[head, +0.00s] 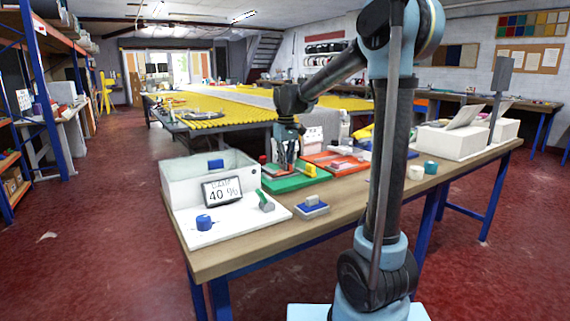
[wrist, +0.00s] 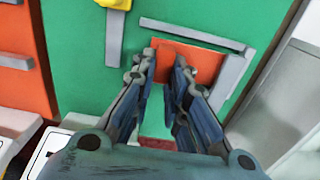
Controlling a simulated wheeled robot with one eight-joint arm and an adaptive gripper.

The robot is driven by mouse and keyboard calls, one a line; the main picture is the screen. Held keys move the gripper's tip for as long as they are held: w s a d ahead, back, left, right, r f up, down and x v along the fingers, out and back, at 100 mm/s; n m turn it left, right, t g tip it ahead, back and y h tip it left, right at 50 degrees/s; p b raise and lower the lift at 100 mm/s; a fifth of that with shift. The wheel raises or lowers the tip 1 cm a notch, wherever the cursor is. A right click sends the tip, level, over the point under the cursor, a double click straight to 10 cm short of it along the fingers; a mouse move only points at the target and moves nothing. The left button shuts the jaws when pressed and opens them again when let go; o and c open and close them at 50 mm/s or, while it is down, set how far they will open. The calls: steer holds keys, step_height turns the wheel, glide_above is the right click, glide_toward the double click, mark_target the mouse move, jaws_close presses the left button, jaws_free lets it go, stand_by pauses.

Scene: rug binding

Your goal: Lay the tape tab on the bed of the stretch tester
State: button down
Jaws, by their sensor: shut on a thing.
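My gripper (head: 285,163) is low over the green board (head: 300,181) on the workbench. In the wrist view, its blue-grey fingers (wrist: 166,64) point down at the green board (wrist: 75,75). The gripper is shut on a thin piece that I take for the tape tab (wrist: 154,115); the fingers hide most of it, and contact with the board cannot be told. An orange-red square (wrist: 203,64) lies beyond the fingertips, bordered by grey strips (wrist: 192,34). A yellow block (head: 311,171) stands on the board. I cannot tell for certain which surface is the tester bed.
A white box unit (head: 185,186) with a display (head: 222,191) reading 40 % and a blue knob (head: 204,221) stands at left. An orange board (head: 345,165) lies right of the green one. The bench's front edge is mostly clear.

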steer(key=shift+f, duration=0.45)
steer(key=c, duration=1.6)
jaws_free()
step_height(320, 180, up, 13)
steer(key=shift+r, duration=0.15)
